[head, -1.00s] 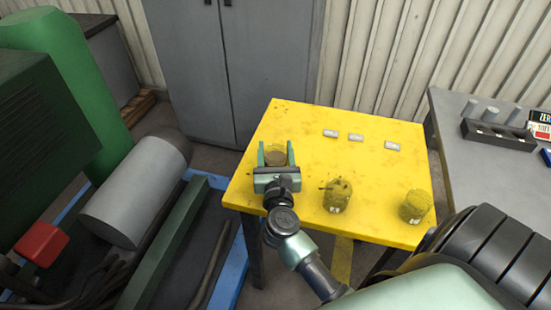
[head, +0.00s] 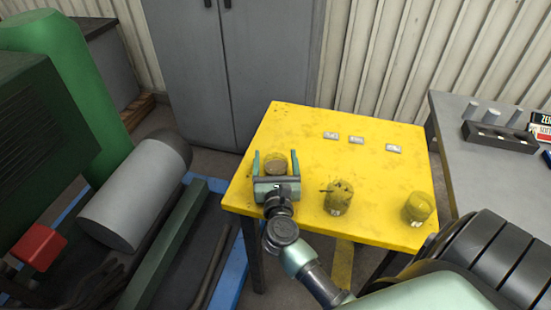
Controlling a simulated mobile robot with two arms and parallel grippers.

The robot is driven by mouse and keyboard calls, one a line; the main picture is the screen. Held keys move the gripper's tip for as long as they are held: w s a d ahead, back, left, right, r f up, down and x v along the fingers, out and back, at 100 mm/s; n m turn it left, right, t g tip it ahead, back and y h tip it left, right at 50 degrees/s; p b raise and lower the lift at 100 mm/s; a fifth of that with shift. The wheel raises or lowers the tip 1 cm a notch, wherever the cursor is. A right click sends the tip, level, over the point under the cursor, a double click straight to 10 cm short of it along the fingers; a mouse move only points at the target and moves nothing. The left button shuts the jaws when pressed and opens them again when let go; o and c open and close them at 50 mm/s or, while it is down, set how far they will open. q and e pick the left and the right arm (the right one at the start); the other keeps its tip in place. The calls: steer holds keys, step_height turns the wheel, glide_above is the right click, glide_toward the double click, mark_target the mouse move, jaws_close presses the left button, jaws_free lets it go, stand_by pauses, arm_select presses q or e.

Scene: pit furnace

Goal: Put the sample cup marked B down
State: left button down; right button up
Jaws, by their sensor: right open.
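My right gripper (head: 276,163) is over the left side of the yellow table (head: 300,128), with its fingers spread on both sides of a yellowish cup (head: 276,160). The fingers look apart from the cup, which appears to stand on the table. The gripper's body hides the cup's near side, so I cannot read a mark on it. My left gripper is not in view.
Several small pale tags lie towards the table's back, one of them at the right (head: 393,148). A grey bench (head: 480,180) with a dark block (head: 498,137) stands to the right. A grey cabinet (head: 240,70) is behind. Green machinery and a grey cylinder (head: 135,205) fill the left.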

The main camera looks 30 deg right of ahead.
mark_target(276, 174)
steer(key=b+v, duration=0.2)
steer(key=v, duration=0.9)
steer(key=shift+b, duration=0.4)
steer(key=shift+s+a+r, duration=0.15)
steer(key=shift+s+a, duration=0.05)
steer(key=shift+s, duration=0.25)
